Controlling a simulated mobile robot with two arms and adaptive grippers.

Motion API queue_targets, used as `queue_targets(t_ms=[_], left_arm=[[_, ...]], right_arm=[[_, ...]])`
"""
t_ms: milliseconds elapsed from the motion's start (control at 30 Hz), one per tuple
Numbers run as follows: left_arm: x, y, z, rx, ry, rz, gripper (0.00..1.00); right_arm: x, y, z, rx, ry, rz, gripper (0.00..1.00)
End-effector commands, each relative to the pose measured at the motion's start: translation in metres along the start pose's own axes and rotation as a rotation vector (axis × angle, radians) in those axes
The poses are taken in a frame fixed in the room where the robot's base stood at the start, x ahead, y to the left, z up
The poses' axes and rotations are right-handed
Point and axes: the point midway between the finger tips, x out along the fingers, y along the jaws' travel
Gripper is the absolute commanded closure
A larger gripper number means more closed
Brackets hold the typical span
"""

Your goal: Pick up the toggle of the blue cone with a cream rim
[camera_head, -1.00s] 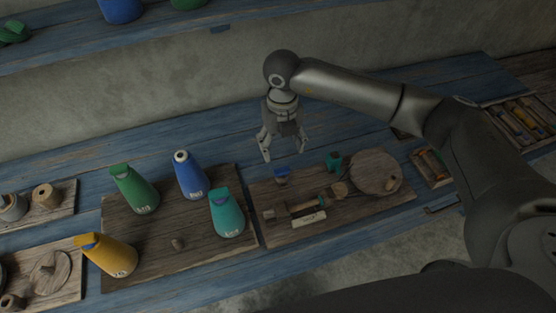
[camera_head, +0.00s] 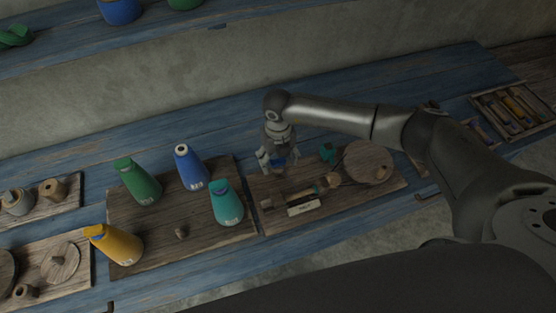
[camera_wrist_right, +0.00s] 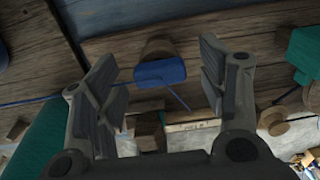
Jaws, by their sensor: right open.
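The blue cone with a cream rim (camera_head: 190,170) stands upright on the middle wooden board, its top bare. A blue toggle (camera_head: 279,162) with a wooden stub is at the back left of the right-hand board, partly covered by my right gripper (camera_head: 279,166) in the head view. In the right wrist view the blue toggle (camera_wrist_right: 160,72) shows between the two open fingers of my right gripper (camera_wrist_right: 160,95), with space on both sides. No contact is visible. My left gripper is in no view.
A teal toggle (camera_head: 327,152), a round wooden disc (camera_head: 368,163) and a label (camera_head: 303,207) are on the right-hand board (camera_head: 390,187). The bench behind it is clear.

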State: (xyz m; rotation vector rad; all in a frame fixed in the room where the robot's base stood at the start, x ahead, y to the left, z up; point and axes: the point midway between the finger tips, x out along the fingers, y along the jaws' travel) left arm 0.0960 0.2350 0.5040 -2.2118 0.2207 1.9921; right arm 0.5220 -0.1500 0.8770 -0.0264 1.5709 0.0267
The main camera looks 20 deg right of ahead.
Motion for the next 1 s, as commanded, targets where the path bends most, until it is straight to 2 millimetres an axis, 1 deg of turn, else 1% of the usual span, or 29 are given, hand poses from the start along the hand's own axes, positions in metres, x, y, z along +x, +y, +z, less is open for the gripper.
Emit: queue_targets(t_ms=[67,300,333,767,867,1000], left_arm=[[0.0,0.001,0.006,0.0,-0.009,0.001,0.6],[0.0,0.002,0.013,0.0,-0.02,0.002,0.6],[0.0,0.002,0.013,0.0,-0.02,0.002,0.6],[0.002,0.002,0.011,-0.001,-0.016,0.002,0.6],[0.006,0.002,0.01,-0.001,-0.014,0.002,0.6],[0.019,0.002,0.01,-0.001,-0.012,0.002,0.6]], right_arm=[[0.0,0.0,0.0,0.0,0.0,0.0,0.35],[0.0,0.0,0.0,0.0,0.0,0.0,0.66],[0.0,0.0,0.0,0.0,0.0,0.0,0.69],[-0.002,0.0,0.0,0.0,0.0,0.0,0.7],[-0.007,0.0,0.0,-0.002,-0.002,0.001,0.7],[-0.022,0.0,0.001,-0.001,-0.004,0.001,0.7]])
